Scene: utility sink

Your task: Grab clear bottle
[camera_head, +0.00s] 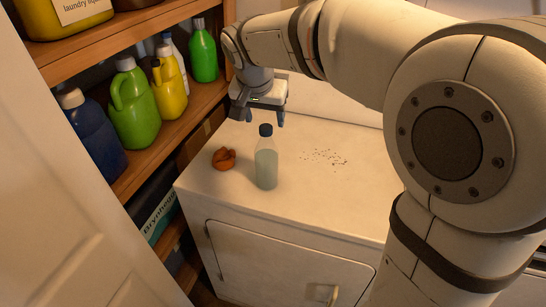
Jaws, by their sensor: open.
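The clear bottle (266,164) stands upright on top of the white appliance. It has a dark blue cap and looks pale and see-through. My gripper (262,119) is open and points down above and just behind the bottle's cap. Its two fingers have blue tips, one to each side of the cap in this view. The fingers hold nothing. I cannot tell from this one view how far the fingertips are from the cap.
A crumpled orange-brown object (223,159) lies left of the bottle on the white appliance top (215,188). Dark specks (325,158) are scattered to the right. Wooden shelves with a green jug (133,105), a yellow bottle (168,90) and other containers stand at left. A pale door (60,200) fills the lower left.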

